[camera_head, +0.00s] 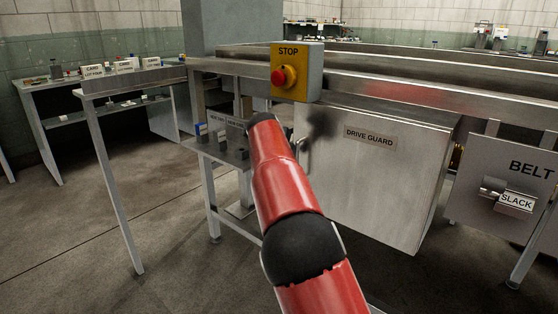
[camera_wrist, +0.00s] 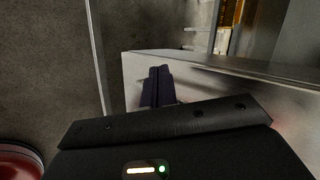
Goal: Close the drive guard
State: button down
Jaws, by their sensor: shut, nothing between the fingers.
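The drive guard (camera_head: 360,190) is a large grey metal panel with a "DRIVE GUARD" label, below the machine's rails. Its right side stands out from the frame, with a gap and something orange behind it. In the wrist view the guard's metal face (camera_wrist: 225,82) lies beside and beyond my gripper (camera_wrist: 158,72). The dark fingers are together and empty, close to the guard's edge; I cannot tell whether they touch it.
A yellow stop box (camera_head: 297,73) with a red button sits on the rail above. A belt panel (camera_head: 505,185) with a "SLACK" tag is at right. A small shelf (camera_head: 215,150) with parts stands left of the guard. The floor at left is mostly clear.

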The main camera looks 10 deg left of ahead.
jog(key=s+a+r, duration=0.4)
jog(key=s+r, duration=0.2)
jog(key=s+d+n+g+y, duration=0.1)
jog(key=s+d+n, duration=0.3)
jog(key=s+d, duration=0.5)
jog(key=s+d+n+g+y, duration=0.1)
jog(key=s+d+n+g, duration=0.3)
jog(key=d, duration=0.9)
jog(key=s+d+f+n, duration=0.1)
jog(key=s+f+n, duration=0.3)
jog(key=s, duration=0.5)
jog(key=s+d+f+n+t, duration=0.1)
jog(key=s+f+n, duration=0.3)
jog(key=s, duration=0.6)
jog(key=s+d+f+n, duration=0.3)
jog(key=s+f+n, duration=0.1)
jog(key=s, duration=0.6)
jog(key=shift+s+f, duration=0.15)
jog(key=shift+s, duration=0.05)
